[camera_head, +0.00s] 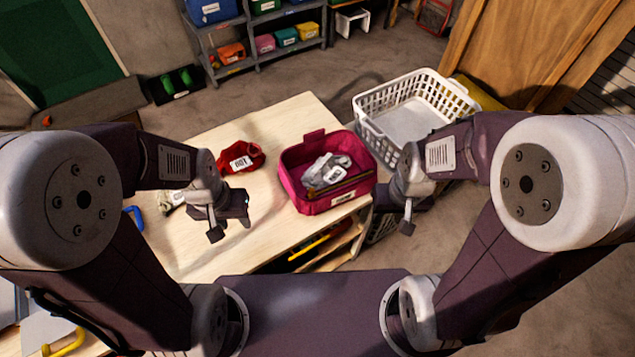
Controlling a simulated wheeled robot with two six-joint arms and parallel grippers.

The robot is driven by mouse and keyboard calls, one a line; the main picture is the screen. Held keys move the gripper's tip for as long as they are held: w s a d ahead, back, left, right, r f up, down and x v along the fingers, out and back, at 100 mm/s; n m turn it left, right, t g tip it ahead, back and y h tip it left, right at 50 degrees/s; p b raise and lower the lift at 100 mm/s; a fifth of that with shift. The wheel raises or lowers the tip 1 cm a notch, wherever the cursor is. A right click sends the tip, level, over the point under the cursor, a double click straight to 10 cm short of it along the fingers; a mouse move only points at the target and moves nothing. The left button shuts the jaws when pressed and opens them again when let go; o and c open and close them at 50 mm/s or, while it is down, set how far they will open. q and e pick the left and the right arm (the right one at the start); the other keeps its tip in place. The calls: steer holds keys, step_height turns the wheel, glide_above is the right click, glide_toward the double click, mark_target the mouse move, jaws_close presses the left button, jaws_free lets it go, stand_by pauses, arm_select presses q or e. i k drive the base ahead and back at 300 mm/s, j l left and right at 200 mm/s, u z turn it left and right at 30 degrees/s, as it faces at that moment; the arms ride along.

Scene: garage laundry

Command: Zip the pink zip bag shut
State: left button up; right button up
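The pink zip bag (312,203) stands on the wooden table in the head view, near the table's right edge. Its top is open, and grey and white cloth (326,172) with a label lies inside. A yellowish strip runs across the inside near the front wall. A tab sticks up at the back rim. My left gripper (230,212) is left of the bag, over the table and apart from it. My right gripper (400,207) is right of the bag, beyond the table edge. Both grippers are small and dark, so their finger gaps do not show clearly.
A red cloth item (239,157) with a label lies on the table (285,118) behind my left gripper. A white laundry basket (423,82) stands behind and right of the bag. Shelves with coloured bins (285,37) are at the back. The table's front middle is clear.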

mark_target(312, 194)
steer(key=k+l+u, duration=0.15)
steer(key=u, duration=0.3)
steer(key=k+l+u, duration=0.15)
steer(key=l+u, duration=0.15)
steer(key=u, duration=0.2)
